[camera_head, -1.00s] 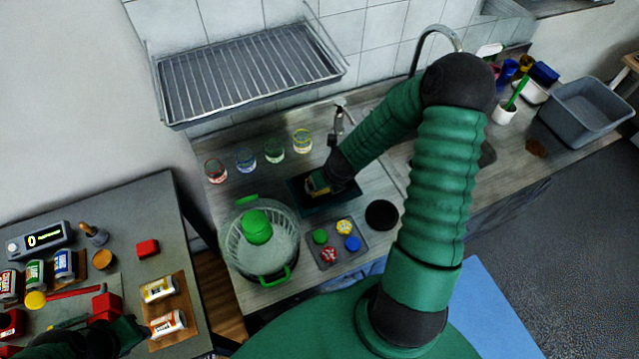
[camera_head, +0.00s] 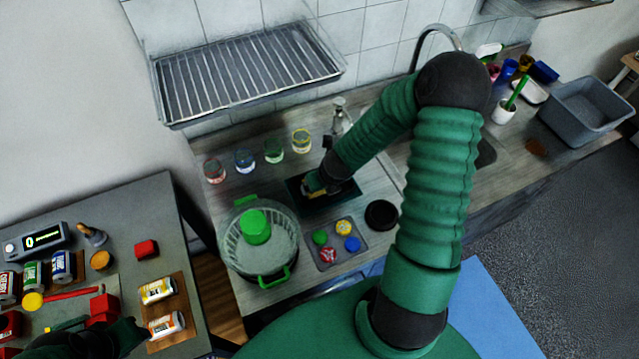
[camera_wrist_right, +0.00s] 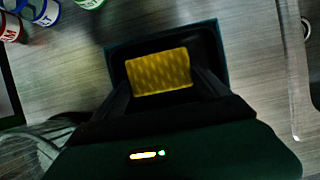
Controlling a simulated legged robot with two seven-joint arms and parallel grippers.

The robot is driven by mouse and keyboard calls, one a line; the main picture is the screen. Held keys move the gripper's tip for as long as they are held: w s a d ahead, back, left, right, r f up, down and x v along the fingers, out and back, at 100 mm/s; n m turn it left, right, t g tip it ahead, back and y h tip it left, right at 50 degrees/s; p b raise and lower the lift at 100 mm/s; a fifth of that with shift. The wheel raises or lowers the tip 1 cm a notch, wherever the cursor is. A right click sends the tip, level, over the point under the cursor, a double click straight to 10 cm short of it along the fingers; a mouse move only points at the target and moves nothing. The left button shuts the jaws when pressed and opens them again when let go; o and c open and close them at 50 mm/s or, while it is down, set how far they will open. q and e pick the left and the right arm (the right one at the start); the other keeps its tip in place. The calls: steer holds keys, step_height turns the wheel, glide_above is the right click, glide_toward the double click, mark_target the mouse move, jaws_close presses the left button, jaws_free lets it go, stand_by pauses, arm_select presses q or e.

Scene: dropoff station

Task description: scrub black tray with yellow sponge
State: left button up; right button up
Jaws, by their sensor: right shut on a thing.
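The black tray (camera_head: 328,207) lies on the wooden counter, below the row of small glasses. It also shows in the right wrist view (camera_wrist_right: 205,42). My right gripper (camera_head: 316,186) reaches down into the tray from the right. It is shut on the yellow sponge (camera_wrist_right: 158,72), which lies between its fingers over the tray floor. Whether the sponge presses on the floor is hard to tell. In the head view the sponge (camera_head: 315,194) is partly hidden by the gripper. My left gripper (camera_head: 85,338) is dark and low at the left table; its fingers are unclear.
Several glasses (camera_head: 245,160) stand behind the tray. A strainer bowl with a green cup (camera_head: 256,226) stands at its left front. A small tray with colored caps (camera_head: 327,256) and a black disc (camera_head: 381,214) are in front. A soap dispenser (camera_head: 339,112) stands behind.

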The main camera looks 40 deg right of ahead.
steer(key=shift+s+d, duration=0.2)
steer(key=shift+d, duration=0.45)
steer(key=shift+s+d, duration=0.2)
steer(key=shift+d, duration=0.4)
steer(key=shift+w+a+f, duration=0.1)
steer(key=shift+w+a, duration=0.1)
steer(key=shift+a, duration=0.45)
steer(key=shift+w+a+b, duration=0.15)
steer(key=shift+w+a, duration=0.05)
steer(key=shift+a, duration=0.35)
steer(key=shift+w+a+b, duration=0.15)
steer(key=shift+a, duration=0.35)
step_height(320, 180, up, 6)
steer(key=p, duration=0.5)
steer(key=shift+d, duration=0.1)
